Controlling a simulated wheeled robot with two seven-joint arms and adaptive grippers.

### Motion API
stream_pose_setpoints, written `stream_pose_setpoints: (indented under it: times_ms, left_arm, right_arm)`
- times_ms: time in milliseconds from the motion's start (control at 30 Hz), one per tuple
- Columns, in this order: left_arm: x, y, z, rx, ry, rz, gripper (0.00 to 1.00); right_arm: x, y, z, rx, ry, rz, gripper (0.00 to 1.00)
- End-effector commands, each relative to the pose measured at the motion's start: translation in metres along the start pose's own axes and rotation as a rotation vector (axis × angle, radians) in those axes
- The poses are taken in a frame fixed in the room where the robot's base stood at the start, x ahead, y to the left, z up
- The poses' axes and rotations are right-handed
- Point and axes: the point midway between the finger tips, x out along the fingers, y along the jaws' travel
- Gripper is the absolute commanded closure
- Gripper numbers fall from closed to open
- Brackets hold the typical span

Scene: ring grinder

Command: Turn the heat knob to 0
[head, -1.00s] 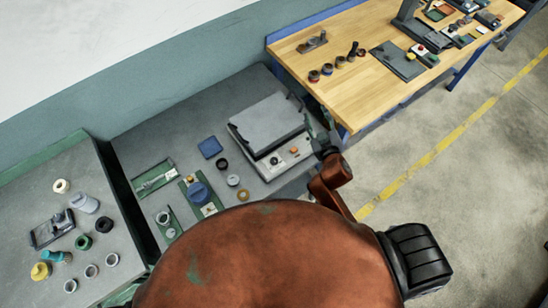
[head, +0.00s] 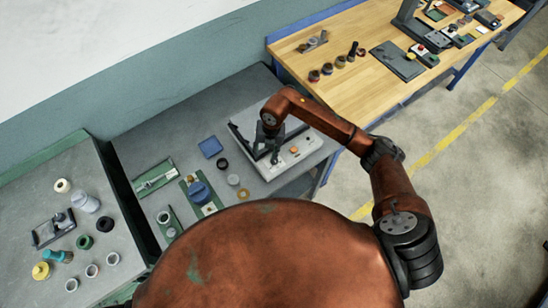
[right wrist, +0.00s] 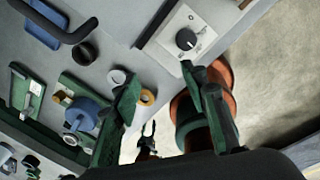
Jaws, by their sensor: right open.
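The hotplate (head: 305,150) has a pale front panel and a flat grey top. Its dark round heat knob is largely hidden by my gripper in the head view, but the knob (right wrist: 186,39) shows clearly on the panel in the right wrist view. Its exact setting is too small to read. My right gripper (head: 268,148) is over the knob end of the hotplate; its green fingers (right wrist: 168,103) are spread, with nothing between them. The knob lies beyond the fingertips, apart from them. A small dark gripper, seemingly my left (right wrist: 148,138), shows far off; its jaw state is unclear.
An orange button (head: 294,149) is on the panel. A black ring (head: 222,164), an orange ring (head: 243,194) and a blue tray (head: 210,147) lie left of the hotplate. A green plate with a blue part (head: 199,191) is further left. A wooden bench (head: 350,90) stands behind.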

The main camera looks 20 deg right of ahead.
Motion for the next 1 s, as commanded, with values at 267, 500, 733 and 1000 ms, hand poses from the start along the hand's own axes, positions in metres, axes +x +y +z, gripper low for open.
stream_pose_setpoints:
  times_ms: [267, 500, 733, 1000]
  left_arm:
    - [-0.003, 0.000, 0.003, -0.001, -0.004, 0.000, 0.60]
    - [-0.009, -0.001, 0.002, -0.001, -0.003, -0.001, 0.60]
    - [-0.011, -0.002, 0.002, -0.001, -0.003, -0.001, 0.60]
    - [-0.011, -0.002, 0.002, -0.001, -0.003, -0.002, 0.60]
  right_arm:
    - [0.006, -0.037, 0.020, 0.048, -0.042, -0.150, 0.60]
    - [0.043, -0.042, 0.021, 0.045, -0.040, -0.147, 0.60]
    - [0.067, -0.045, 0.022, 0.043, -0.041, -0.145, 0.60]
    - [0.071, -0.045, 0.022, 0.043, -0.042, -0.144, 0.60]
